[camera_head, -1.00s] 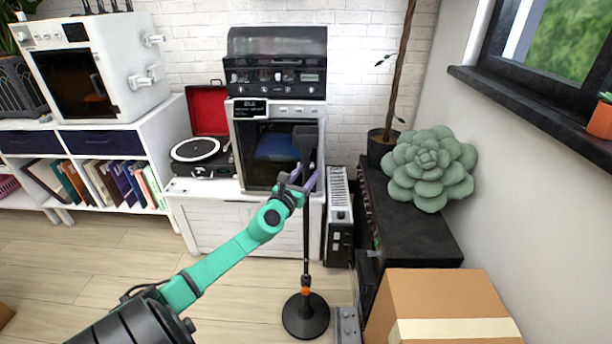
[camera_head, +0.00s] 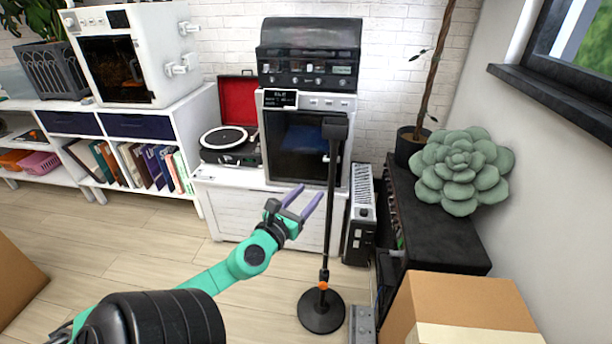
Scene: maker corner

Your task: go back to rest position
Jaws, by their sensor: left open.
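My left gripper (camera_head: 302,203) is at the end of my teal arm, which comes in from the lower left. Its two purple fingers are spread apart with nothing between them. It is in the air in front of the white cabinet (camera_head: 232,206), to the left of the pole of a black stand (camera_head: 331,220). A gap of floor or cabinet shows around the fingers. My right gripper is not in the picture.
The stand's round base (camera_head: 321,312) is on the wood floor. A cardboard box (camera_head: 460,300) is at the lower right, another (camera_head: 15,280) at the left edge. A printer (camera_head: 308,140) and record player (camera_head: 229,145) stand behind.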

